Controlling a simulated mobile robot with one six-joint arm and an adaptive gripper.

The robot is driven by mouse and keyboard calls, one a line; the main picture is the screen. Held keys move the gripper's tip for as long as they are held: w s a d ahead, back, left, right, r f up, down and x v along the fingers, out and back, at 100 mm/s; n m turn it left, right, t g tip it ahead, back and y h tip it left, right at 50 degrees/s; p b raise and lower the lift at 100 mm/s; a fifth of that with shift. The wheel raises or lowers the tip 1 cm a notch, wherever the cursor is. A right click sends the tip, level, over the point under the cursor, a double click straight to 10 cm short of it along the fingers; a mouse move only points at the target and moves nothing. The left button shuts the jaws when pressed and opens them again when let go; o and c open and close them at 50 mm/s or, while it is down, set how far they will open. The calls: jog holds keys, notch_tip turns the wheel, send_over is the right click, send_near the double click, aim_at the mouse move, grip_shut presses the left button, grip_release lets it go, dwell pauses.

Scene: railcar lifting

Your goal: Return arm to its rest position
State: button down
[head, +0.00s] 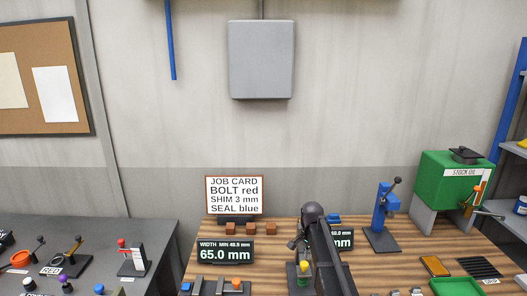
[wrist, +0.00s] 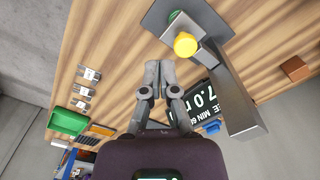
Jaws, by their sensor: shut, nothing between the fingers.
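My gripper (wrist: 160,72) shows in the wrist view with its two grey fingers together and nothing between them. It hangs over the wooden bench top (wrist: 120,50), beside a dark fixture with a grey post (wrist: 232,90) and a yellow knob (wrist: 185,44). The fingertips appear apart from the fixture. In the head view my dark arm rises from the bottom edge over the bench, and the yellow knob (head: 304,266) shows just left of it. My fingers cannot be made out in that view.
A job card (head: 235,195) stands at the back of the bench, with a 65.0 mm display (head: 225,252) before it. My arm partly covers a second display (head: 343,239). A blue press (head: 381,220), green stock oil tank (head: 452,190) and green tray (head: 458,287) stand right.

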jog(key=s+f+n+b, duration=0.4)
jog(key=s+f+n, duration=0.1)
jog(key=s, duration=0.7)
jog(key=s+f+n+b, duration=0.4)
jog(key=s+n, duration=0.1)
jog(key=s, duration=0.7)
jog(key=shift+s+a+f+b, duration=0.15)
jog(key=shift+f+b, duration=0.2)
jog(key=shift+b, duration=0.05)
